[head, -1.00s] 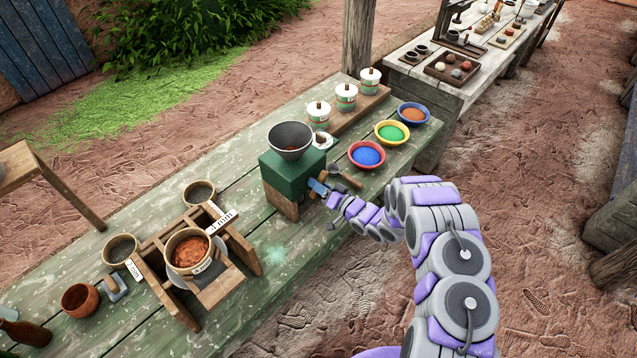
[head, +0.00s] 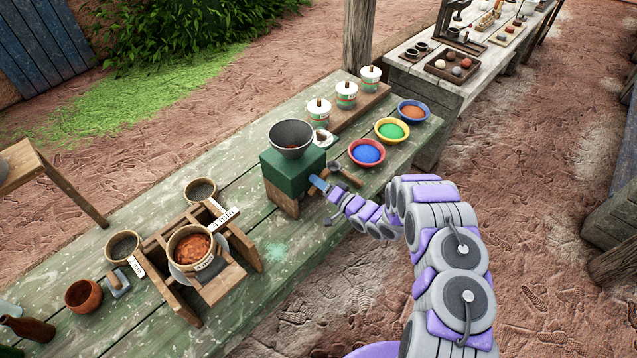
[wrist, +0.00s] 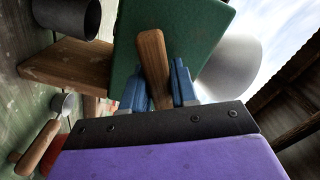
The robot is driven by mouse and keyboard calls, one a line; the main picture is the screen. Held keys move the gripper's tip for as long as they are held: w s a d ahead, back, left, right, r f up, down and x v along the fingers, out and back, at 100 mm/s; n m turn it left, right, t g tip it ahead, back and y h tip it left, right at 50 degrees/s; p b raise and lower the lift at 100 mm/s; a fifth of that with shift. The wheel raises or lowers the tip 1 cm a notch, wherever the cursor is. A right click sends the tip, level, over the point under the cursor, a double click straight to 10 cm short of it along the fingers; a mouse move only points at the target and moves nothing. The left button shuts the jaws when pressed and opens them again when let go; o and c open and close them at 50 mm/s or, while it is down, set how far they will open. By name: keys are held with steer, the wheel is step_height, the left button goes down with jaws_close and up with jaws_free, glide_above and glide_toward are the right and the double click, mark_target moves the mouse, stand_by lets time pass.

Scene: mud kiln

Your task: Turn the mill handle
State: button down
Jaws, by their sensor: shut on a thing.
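The mill is a green box (head: 293,172) on a wooden base with a dark bowl-shaped hopper (head: 291,138) on top, standing on the green table. In the wrist view the green body (wrist: 185,35) fills the upper middle. The wooden mill handle (wrist: 152,62) shows there between the blue fingers. My gripper (wrist: 158,85) is shut on the handle. In the head view my gripper (head: 319,183) is at the right side of the mill, and the handle is mostly hidden there.
A wooden-handled scoop (head: 346,174) lies just right of my gripper. Bowls of blue (head: 367,153), green (head: 391,130) and orange (head: 412,111) powder stand beyond. A wooden sieve stand (head: 217,285) is to the left. Lidded jars (head: 346,97) stand behind.

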steer(key=shift+w+d, duration=0.1)
steer(key=shift+d, duration=0.05)
steer(key=c, duration=1.3)
jaws_free()
steer(key=o, duration=0.3)
steer(key=shift+w+f, duration=0.1)
steer(key=shift+w, duration=0.05)
steer(key=shift+o, duration=0.2)
steer(key=b+v, duration=0.1)
steer(key=v, duration=1.6)
steer(key=shift+s, duration=0.25)
steer(key=shift+d, duration=0.1)
